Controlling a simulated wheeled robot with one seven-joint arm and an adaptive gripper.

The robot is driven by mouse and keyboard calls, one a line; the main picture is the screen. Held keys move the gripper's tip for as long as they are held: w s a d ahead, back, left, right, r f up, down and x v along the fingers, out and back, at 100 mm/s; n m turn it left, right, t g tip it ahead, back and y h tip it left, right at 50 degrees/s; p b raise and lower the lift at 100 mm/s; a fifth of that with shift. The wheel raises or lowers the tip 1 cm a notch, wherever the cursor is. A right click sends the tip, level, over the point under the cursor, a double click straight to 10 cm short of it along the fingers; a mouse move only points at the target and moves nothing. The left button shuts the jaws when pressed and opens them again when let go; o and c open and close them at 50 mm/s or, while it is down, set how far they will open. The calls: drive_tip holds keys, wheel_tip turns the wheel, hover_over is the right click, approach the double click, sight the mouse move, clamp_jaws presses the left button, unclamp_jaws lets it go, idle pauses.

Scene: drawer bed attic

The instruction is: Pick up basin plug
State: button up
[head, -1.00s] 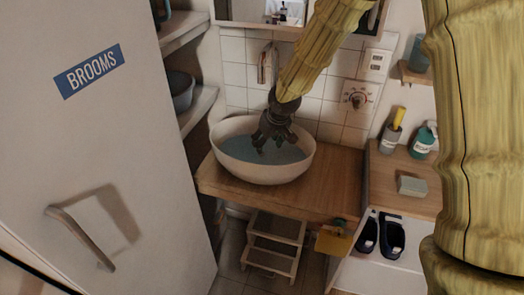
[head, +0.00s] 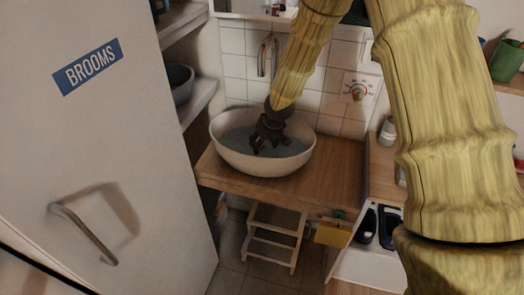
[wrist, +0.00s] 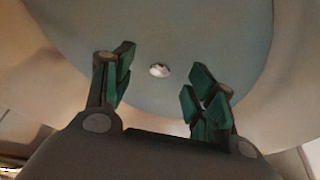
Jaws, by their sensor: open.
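The basin plug (wrist: 160,70) is a small shiny silver disc at the bottom of the basin in the wrist view. The basin (head: 225,150) is a round, pale bowl on a wooden counter, with bluish-grey water or lining inside. My gripper (head: 268,146) reaches down inside the basin in the head view. Its green-padded fingers are open and empty, one on each side of the plug in the wrist view, with the plug apart from both. In the head view the plug is hidden behind my gripper.
The wooden counter (head: 335,172) is clear to the right of the basin. A tap (head: 262,60) is on the tiled wall behind. A grey bowl (head: 180,84) is on the left shelf. A step stool (head: 270,248) stands below. The brooms cabinet (head: 130,150) stands at left.

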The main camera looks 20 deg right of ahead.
sight(262, 147)
drive_tip(key=shift+x, duration=1.75)
drive_tip(key=shift+s, duration=0.1)
drive_tip(key=shift+c, duration=0.3)
clamp_jaws()
